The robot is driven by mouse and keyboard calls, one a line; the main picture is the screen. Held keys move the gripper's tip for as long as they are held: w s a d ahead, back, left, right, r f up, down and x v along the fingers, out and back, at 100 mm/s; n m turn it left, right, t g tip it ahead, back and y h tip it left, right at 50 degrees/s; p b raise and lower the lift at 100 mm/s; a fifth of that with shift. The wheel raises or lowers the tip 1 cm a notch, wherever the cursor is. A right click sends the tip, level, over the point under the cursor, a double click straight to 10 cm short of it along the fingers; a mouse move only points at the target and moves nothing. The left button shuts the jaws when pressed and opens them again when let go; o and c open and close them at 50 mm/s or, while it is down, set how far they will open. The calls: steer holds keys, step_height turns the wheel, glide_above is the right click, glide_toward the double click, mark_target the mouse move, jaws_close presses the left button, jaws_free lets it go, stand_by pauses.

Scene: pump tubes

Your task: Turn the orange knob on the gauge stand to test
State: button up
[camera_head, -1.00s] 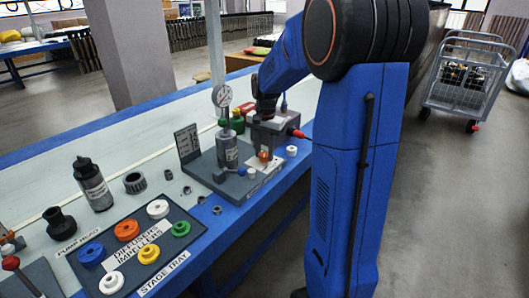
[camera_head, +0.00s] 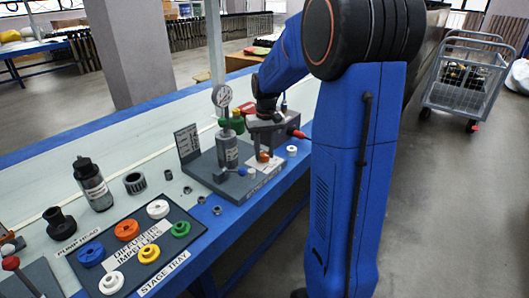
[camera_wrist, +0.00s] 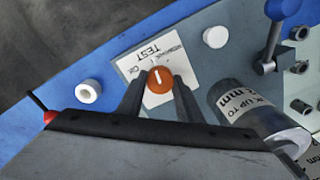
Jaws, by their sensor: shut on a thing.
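The orange knob (camera_wrist: 160,80) sits on a white label plate (camera_wrist: 130,68) printed TEST, with smaller words on either side, on the gauge stand. It also shows in the head view (camera_head: 264,156). My gripper (camera_wrist: 159,84) is shut on the knob, with one dark finger on each side of it. The knob's white line points roughly up the wrist view, toward the printed side of the label. The exact setting is hard to tell. The gauge stand (camera_head: 208,172) carries a round gauge (camera_head: 222,95) on a grey cylinder (camera_head: 228,150).
A white ring (camera_head: 292,150) lies to the right of the stand, and a blue-handled lever (camera_wrist: 268,62) is near the knob. A dark stage tray (camera_head: 105,245) with several coloured rings lies at the front left. A wire cart (camera_head: 470,75) stands on the floor at right.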

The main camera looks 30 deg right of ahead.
mark_target(266, 153)
steer(key=shift+n, duration=0.7)
steer(key=shift+r, duration=0.1)
steer(key=o, duration=1)
steer(key=shift+o, duration=0.2)
step_height(266, 153, up, 17)
steer(key=shift+d+r, duration=0.15)
steer(key=shift+d, duration=0.1)
